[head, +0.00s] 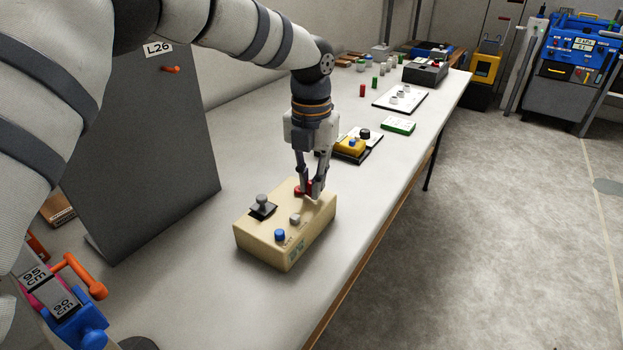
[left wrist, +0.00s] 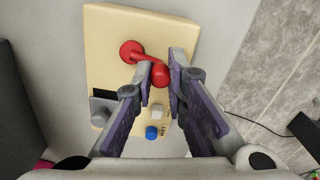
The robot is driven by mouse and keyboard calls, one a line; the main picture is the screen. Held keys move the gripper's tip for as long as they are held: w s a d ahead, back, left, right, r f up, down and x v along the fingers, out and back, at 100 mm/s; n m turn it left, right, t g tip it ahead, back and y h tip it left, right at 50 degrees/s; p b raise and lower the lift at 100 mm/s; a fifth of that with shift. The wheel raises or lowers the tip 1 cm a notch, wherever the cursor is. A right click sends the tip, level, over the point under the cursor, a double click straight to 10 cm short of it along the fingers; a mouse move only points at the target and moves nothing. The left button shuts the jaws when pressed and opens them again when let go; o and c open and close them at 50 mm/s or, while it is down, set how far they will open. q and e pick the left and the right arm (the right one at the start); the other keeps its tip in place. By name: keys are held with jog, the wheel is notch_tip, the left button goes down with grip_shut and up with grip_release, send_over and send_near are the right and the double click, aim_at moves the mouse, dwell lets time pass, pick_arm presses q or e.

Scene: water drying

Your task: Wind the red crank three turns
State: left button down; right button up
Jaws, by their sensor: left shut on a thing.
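The red crank (left wrist: 132,51) sits on the far part of a cream control box (head: 288,255), with a red hub, a short arm and a round red knob (left wrist: 160,74). In the left wrist view the crank arm points from the hub to the right and slightly toward me. My left gripper (head: 311,191) points down over the box, its fingers (left wrist: 165,78) closed around the red knob. In the head view the fingers hide part of the crank. My right gripper is not in view.
A dark upright panel (head: 140,150) stands at left. A yellow device (head: 351,146) lies beyond the box. The table right of the box is narrow.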

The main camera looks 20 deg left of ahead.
pick_arm(q)
jog(key=c, duration=1.6)
grip_release()
jog(key=shift+r, duration=0.1)
notch_tip(320, 180, up, 12)
jog(key=shift+f, duration=0.1)
